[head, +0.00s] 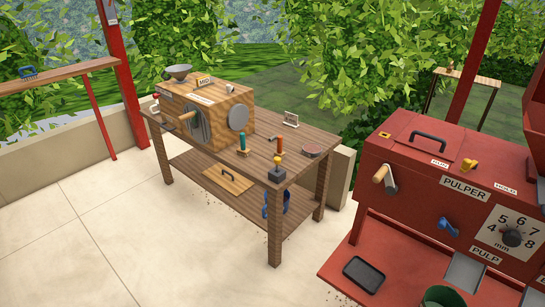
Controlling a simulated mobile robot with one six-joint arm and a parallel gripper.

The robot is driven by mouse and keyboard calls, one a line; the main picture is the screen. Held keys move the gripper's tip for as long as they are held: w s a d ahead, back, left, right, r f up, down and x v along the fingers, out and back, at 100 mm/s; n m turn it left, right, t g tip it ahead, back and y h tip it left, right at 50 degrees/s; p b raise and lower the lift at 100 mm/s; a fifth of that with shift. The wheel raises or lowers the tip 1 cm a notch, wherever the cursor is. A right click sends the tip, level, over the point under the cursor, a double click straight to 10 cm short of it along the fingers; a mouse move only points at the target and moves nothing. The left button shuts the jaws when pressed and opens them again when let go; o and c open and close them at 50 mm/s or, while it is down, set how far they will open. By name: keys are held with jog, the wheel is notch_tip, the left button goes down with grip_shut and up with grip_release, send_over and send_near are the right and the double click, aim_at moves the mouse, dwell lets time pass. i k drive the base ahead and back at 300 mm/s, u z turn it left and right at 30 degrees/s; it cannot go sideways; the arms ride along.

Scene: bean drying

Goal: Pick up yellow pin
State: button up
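A small yellow piece (470,166) with a knobbed shape stands on top of the red pulper (400,150), near its front edge. It sits between two small white labels and looks like the yellow pin. My gripper is not in view.
The pulper has a wooden-handled crank (384,178), a blue knob (448,227) and a numbered dial (510,237). A dark tray (363,273) lies on its red shelf. A wooden mill (205,105) stands on the table. Pale floor (110,220) is clear at left.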

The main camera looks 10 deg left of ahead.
aim_at(277, 160)
jog(key=z, duration=0.05)
jog(key=i, duration=0.8)
jog(key=z, duration=0.1)
jog(key=k, duration=0.25)
jog(key=u, duration=3.05)
jog(key=i, duration=0.35)
jog(key=u, duration=0.1)
